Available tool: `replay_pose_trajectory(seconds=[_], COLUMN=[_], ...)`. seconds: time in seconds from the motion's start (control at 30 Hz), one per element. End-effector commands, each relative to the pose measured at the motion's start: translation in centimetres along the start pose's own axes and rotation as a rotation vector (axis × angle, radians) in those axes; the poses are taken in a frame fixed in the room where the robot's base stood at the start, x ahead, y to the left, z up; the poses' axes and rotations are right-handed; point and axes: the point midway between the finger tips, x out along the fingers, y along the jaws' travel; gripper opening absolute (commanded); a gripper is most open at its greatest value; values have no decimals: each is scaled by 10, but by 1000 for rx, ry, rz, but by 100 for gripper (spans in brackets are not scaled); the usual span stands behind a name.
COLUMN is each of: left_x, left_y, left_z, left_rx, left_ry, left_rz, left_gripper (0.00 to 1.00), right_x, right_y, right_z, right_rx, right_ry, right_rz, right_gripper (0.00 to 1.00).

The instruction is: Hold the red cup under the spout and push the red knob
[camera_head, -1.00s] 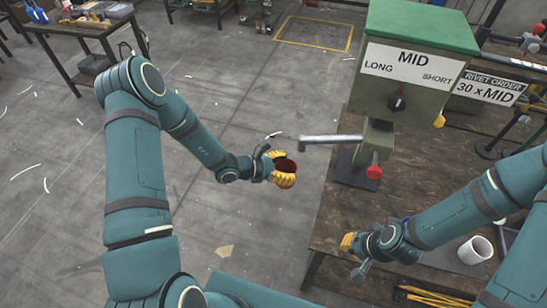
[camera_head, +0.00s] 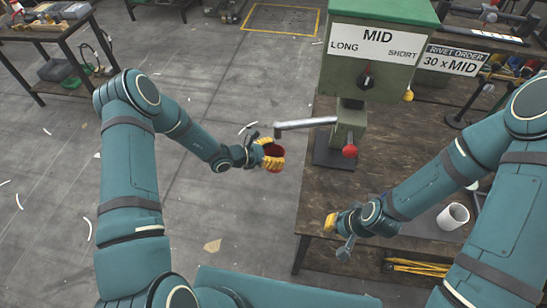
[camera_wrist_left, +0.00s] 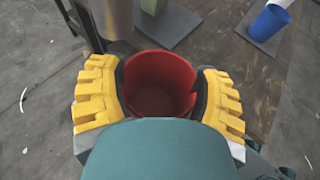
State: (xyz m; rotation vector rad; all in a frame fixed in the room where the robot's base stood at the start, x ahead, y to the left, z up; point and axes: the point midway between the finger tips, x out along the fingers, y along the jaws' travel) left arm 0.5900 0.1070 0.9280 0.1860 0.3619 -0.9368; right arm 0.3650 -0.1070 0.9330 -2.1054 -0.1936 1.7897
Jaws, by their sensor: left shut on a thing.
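My left gripper (camera_head: 270,158) is shut around the red cup (camera_head: 276,150). In the left wrist view the cup (camera_wrist_left: 158,88) sits upright between the yellow fingers, and its inside looks empty. The grey spout (camera_head: 305,123) reaches left from the green press (camera_head: 370,55). Its end is just above the cup in the head view; in the left wrist view the spout (camera_wrist_left: 112,18) is beyond the cup's rim, up and to the left. The red knob (camera_head: 349,150) is on the press below the spout's base. My right gripper (camera_head: 336,231) is over the bench, apart from the knob; its opening is unclear.
The press stands on a dark wooden bench (camera_head: 400,172). A white cup (camera_head: 452,216) and yellow rods (camera_head: 417,267) are at its front right. The press dial (camera_head: 366,76) points up toward MID. A sign (camera_head: 452,60) reads "RIVET ORDER 30 x MID". Floor lies left of the bench.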

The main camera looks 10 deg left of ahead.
Motion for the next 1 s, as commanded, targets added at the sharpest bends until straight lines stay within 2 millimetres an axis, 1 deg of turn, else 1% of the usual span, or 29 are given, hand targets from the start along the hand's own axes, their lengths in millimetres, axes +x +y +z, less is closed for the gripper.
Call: replay_pose_trajectory(seconds=[0.27,0.6,0.8,1.0], left_x=[10,22,25,26], left_y=[16,34,40,41], left_z=[8,12,14,14], left_rx=[3,0,0,0], left_ry=[-1,-1,0,0], left_rz=[0,0,-1,0], left_gripper=[32,32,32,32], right_x=[0,0,0,0], right_y=[0,0,0,0], right_z=[0,0,0,0], right_rx=[0,0,0,0], right_ry=[0,0,0,0], right_rz=[0,0,0,0], right_gripper=[0,0,0,0])
